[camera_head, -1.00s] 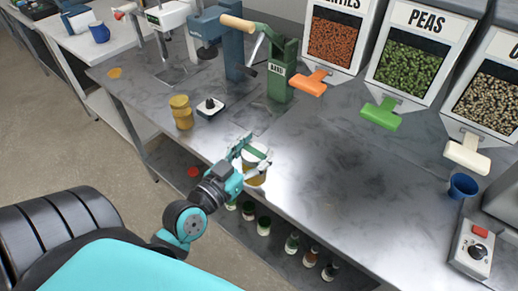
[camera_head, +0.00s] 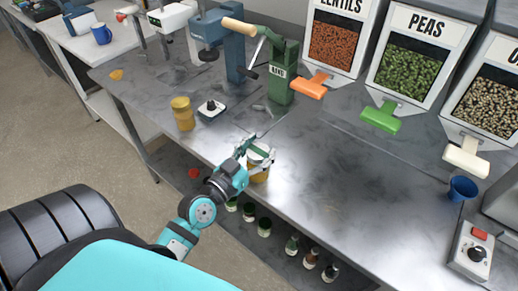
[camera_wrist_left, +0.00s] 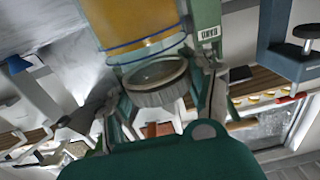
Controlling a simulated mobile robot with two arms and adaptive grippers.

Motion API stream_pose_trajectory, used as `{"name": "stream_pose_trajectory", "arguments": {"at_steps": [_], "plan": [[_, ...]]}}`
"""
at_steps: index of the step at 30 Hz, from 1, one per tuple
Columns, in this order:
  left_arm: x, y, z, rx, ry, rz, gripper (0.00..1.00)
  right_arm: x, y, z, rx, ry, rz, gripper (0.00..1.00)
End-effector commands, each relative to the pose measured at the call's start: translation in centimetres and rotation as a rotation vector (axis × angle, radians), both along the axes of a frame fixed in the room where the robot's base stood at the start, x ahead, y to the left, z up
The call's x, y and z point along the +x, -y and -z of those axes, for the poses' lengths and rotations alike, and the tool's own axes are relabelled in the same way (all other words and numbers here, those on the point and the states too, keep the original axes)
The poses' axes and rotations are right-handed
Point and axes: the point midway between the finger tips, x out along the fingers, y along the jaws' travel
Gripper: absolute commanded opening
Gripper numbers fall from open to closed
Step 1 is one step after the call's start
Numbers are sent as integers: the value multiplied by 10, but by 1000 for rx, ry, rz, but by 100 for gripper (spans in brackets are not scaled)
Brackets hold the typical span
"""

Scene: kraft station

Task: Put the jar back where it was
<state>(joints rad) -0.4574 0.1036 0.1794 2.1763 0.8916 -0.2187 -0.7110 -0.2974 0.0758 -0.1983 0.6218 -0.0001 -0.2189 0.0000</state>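A glass jar (camera_head: 260,177) with yellow-orange contents and a pale lid is near the front of the metal counter (camera_head: 330,190). My left gripper (camera_head: 261,148) has its fingers on either side of the jar's lid end, closed on it. In the left wrist view, the jar (camera_wrist_left: 145,45) and its round pale lid (camera_wrist_left: 160,83) sit between the two fingers, and the jar's far end is cut off. I cannot tell whether the jar's base touches the counter. My right gripper is not in view.
A green mill (camera_head: 281,75) stands behind. Dispensers with orange (camera_head: 310,84), green (camera_head: 381,115) and white (camera_head: 466,157) handles line the back. A blue cup (camera_head: 462,188) is right. The counter's middle is clear.

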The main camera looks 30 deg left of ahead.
Motion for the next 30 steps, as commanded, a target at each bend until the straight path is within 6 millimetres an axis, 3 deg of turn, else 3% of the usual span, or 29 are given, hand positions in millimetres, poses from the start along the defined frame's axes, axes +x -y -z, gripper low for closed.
{"name": "stream_pose_trajectory", "arguments": {"at_steps": [1,6,17,22,30], "plan": [[0,0,1,0,-1,0,56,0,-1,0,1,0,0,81],[0,0,0,0,-1,0,78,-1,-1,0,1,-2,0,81],[0,0,-5,0,0,-1,79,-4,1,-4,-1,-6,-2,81],[-24,-2,2,4,-4,0,79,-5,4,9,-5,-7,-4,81],[-80,-4,3,3,-6,3,79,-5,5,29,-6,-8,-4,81]]}}
